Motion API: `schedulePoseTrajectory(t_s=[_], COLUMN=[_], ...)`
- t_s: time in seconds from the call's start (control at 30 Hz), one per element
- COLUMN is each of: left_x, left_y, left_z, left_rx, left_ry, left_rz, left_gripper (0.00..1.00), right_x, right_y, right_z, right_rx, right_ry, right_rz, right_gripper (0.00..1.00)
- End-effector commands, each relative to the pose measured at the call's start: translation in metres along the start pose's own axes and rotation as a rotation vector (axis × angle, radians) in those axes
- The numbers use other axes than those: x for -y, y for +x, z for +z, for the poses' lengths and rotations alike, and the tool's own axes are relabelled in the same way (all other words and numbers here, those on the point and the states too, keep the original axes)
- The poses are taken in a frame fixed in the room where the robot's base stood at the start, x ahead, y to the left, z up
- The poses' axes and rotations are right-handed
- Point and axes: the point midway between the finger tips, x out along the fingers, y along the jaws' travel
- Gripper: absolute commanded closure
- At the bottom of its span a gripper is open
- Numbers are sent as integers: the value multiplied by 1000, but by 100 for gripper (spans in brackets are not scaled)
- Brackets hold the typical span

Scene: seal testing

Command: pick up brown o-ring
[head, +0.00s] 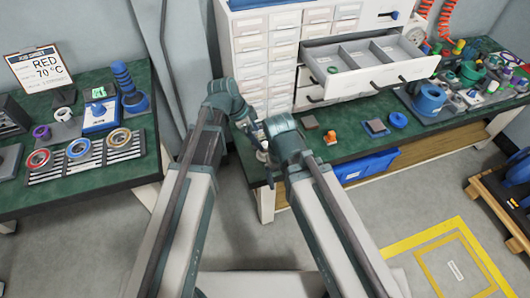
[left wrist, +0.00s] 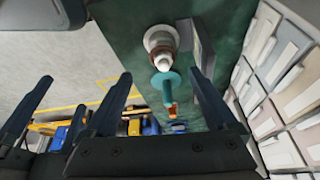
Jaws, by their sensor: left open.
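My left gripper (head: 256,140) is over the near left edge of the right bench, far from that rack. In the left wrist view its fingers (left wrist: 155,92) stand apart with nothing between them. My right arm's wrist is close beside it, and its jaws cannot be made out.
A drawer (head: 350,75) is pulled out over the right bench (head: 245,158), with a small green ring (head: 332,70) inside. A blue bin (head: 365,166) sits below.

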Motion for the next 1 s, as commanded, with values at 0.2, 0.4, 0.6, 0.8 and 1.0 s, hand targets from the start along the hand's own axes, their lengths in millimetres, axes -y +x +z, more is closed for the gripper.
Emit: schedulePoseTrajectory(t_s=[0.2, 0.4, 0.6, 0.8, 1.0], left_x=[0, 2, 6, 6, 6], left_y=[4, 18, 45, 57, 55], left_z=[0, 1, 3, 1, 1], left_rx=[0, 0, 0, 0, 0], left_ry=[0, 0, 0, 0, 0], left_rz=[0, 0, 0, -1, -1], left_gripper=[9, 9, 9, 9, 9], right_x=[0, 2, 4, 5, 5], right_y=[4, 17, 42, 53, 51], right_z=[0, -1, -2, -3, -3], right_rx=[0, 0, 0, 0, 0], right_ry=[0, 0, 0, 0, 0], right_rz=[0, 0, 0, 0, 0], right_gripper=[12, 12, 12, 12, 12])
